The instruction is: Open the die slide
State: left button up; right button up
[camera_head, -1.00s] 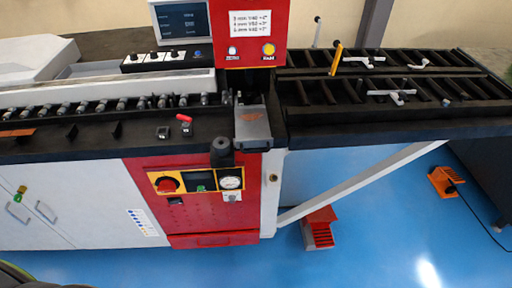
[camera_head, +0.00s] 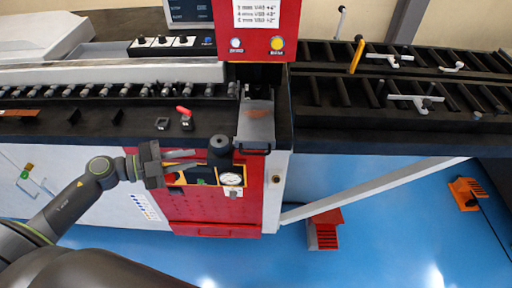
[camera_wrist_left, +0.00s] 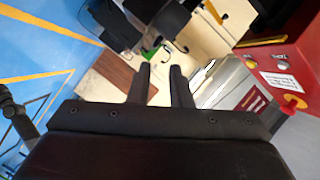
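The die slide (camera_head: 256,125) looks like a grey metal block with a brownish mark, set in the front of the bender below the red head. A dark handle (camera_head: 254,152) runs along its front edge. My left gripper (camera_head: 190,160) is left of the handle and apart from it, in front of the red cabinet's control panel. Its two fingers stand apart with nothing between them, as the left wrist view (camera_wrist_left: 160,68) also shows. The gripper covers part of the panel. The die slide cannot be made out in the left wrist view. My right gripper is not in view.
A black cylindrical knob (camera_head: 220,150) stands between my left gripper and the handle. A pressure gauge (camera_head: 231,179) sits just below it. The roller table (camera_head: 400,118) extends right. A red foot pedal (camera_head: 324,230) is on the blue floor.

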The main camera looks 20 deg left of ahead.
pick_arm(q)
jog(key=d+r+m+g, duration=0.1)
jog(key=p, duration=0.4)
send_near(249, 153)
jog(key=x, duration=0.9)
jog(key=shift+d, duration=0.1)
jog(key=shift+x, duration=0.85)
jog(key=shift+f, duration=0.15)
grip_shut()
